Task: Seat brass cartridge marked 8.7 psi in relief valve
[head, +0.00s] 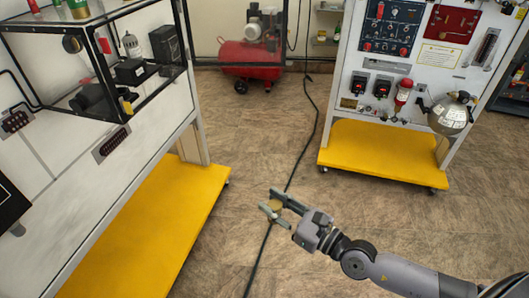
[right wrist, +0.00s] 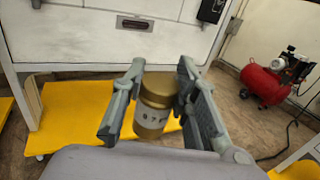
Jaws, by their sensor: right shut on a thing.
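My right gripper (head: 268,199) is shut on a brass cartridge (head: 275,205), held above the floor between the two trainer stands. In the right wrist view the brass cartridge (right wrist: 155,105) stands roughly upright between the fingers. It has a pale band with dark characters, too blurred to read fully. Beyond it is the white front of a stand with a yellow base. I cannot pick out the relief valve with certainty in either view. My left gripper is not in view.
A white trainer stand (head: 60,190) with a glass case is at left. Another trainer panel (head: 385,65), carrying gauges and a round silver vessel (head: 450,115), is at right. Yellow bases jut out below both. A red compressor (head: 250,55) stands behind. A black cable (head: 308,140) crosses the open floor.

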